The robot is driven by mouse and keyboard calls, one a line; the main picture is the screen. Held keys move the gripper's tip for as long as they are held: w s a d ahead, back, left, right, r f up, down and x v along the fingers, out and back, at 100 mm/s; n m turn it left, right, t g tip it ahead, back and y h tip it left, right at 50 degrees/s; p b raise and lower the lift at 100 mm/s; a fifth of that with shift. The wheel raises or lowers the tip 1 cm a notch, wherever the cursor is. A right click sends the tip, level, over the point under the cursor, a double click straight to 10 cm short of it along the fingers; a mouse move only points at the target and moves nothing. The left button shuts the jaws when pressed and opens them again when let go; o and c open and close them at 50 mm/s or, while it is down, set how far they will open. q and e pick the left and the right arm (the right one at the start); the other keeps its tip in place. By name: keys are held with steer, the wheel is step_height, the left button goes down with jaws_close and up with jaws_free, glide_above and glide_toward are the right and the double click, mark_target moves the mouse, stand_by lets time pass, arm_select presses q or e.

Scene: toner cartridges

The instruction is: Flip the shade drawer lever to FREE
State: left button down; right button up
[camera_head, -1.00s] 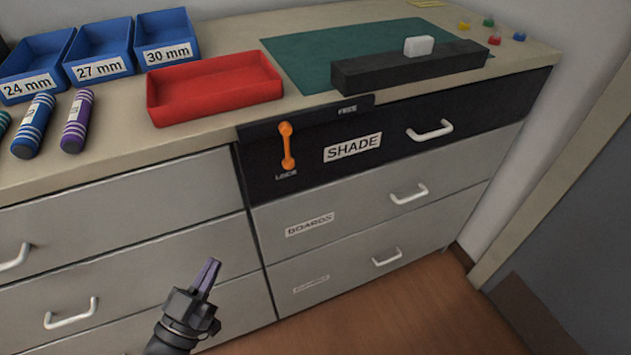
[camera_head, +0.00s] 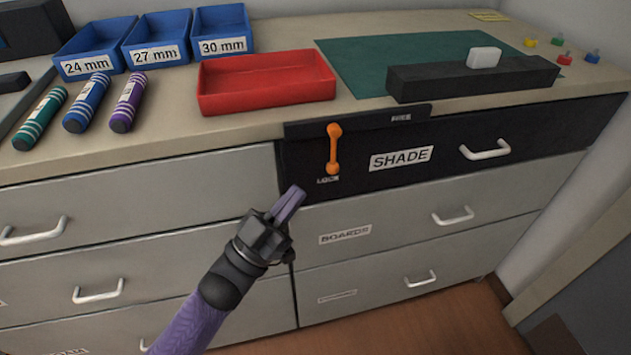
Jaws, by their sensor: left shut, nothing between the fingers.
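The orange lever (camera_head: 333,150) is mounted on the left part of the black SHADE drawer (camera_head: 440,149). It stands nearly upright, with a round knob at each end. A LOCK mark (camera_head: 327,181) is at its lower end, and a FREE mark (camera_head: 401,117) is up to its right on the black plate. The drawer is closed. My left gripper (camera_head: 291,200) is shut and empty, below and left of the lever and apart from it in the picture. My right gripper is not in view.
White handles stick out from the drawers, including the SHADE handle (camera_head: 485,149). On the worktop are a red tray (camera_head: 266,98), a black bar (camera_head: 470,80) on a green mat (camera_head: 365,60), blue bins (camera_head: 157,52) and striped cartridges (camera_head: 87,103). The space before the lever is clear.

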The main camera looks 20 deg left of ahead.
mark_target(332, 162)
arm_select(q)
steer(key=w, duration=0.1)
steer(key=w+d+b, duration=0.1)
steer(key=w+b, duration=0.1)
steer(key=shift+w+d+f, duration=0.1)
steer(key=shift+w+d, duration=0.25)
steer(key=shift+w, duration=0.05)
steer(key=shift+w+d, duration=0.2)
steer(key=shift+w, duration=0.25)
